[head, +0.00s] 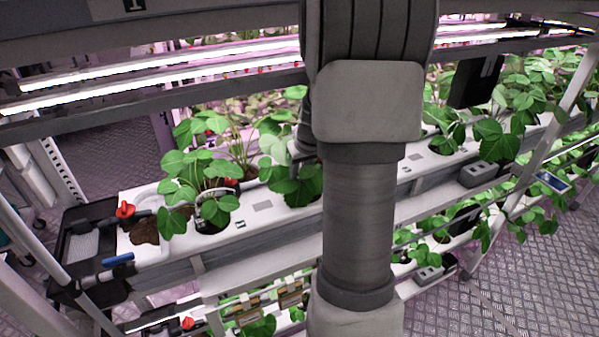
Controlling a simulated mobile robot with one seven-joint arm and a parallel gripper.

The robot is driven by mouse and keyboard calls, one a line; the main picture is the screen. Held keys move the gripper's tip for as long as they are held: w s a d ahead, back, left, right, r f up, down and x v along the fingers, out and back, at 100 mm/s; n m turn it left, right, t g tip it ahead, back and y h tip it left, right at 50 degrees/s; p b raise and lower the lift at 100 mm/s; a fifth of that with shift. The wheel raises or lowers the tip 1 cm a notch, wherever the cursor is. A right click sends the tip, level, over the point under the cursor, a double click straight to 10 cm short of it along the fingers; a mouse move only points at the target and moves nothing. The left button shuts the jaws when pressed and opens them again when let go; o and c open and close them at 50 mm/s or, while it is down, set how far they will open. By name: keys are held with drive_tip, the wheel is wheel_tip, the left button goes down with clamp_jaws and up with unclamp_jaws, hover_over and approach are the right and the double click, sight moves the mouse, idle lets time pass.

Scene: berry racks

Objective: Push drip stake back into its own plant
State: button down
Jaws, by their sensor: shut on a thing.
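My arm fills the middle of the head view and hides much of the scene behind it. My gripper's fingertips are not visible, and a grey wrist part shows only at the arm's left edge among leaves. I cannot make out the drip stake. A leafy strawberry plant (200,185) grows from a hole in the white growing channel (262,222), left of my arm. A thin pale tube curves by this plant's leaves. Another plant (293,188) stands closer to my arm, partly hidden by it.
A red valve (125,210) and a blue object (118,260) are at the channel's left end, near a black tray (75,245). Lit lamp bars (150,75) run above the plants. More plants (505,135) and slanting rack posts stand at right. Patterned floor (500,290) is open at lower right.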

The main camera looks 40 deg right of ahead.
sight(300, 182)
drive_tip(key=shift+f+b, duration=0.55)
drive_tip(key=shift+b, duration=0.2)
idle(0.9)
drive_tip(key=shift+f+b, duration=1.55)
drive_tip(key=shift+b, duration=0.1)
drive_tip(key=shift+c, duration=0.7)
unclamp_jaws()
drive_tip(key=shift+r, duration=0.15)
drive_tip(key=shift+r+p, duration=1.75)
drive_tip(key=shift+r, duration=1.15)
